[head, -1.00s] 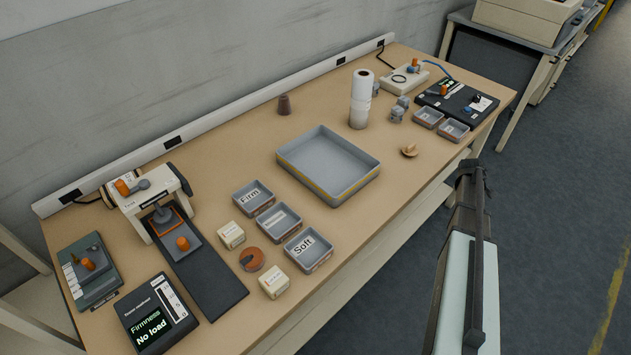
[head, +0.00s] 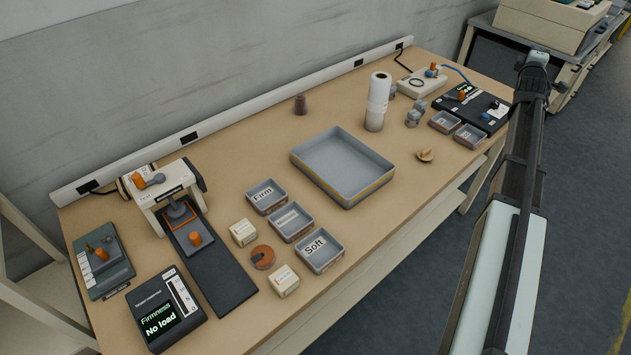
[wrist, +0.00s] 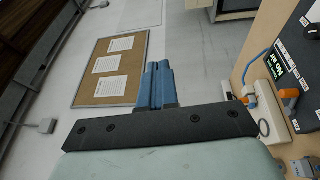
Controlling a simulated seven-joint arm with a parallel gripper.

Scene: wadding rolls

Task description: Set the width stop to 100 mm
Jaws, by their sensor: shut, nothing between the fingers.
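A dark green board (head: 117,270) with an orange knob (head: 102,254) and a row of pale marks lies at the bench's left end in the head view. It may be the width stop, but its numbers are too small to read. A white frame press (head: 172,190) with orange knobs stands beside it. My gripper (wrist: 157,72) shows in the wrist view with its blue fingers shut together and empty. It points towards a wall, clear of the bench's right end. In the head view my arm rises on the right, far from the green board; the fingers cannot be made out there.
A grey tray (head: 383,190) sits mid-bench, with labelled bins such as Soft (head: 330,262) to its left. A black readout (head: 181,331) shows "No load". A white roll (head: 377,100) stands upright at the back. A black device (head: 482,112) lies right.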

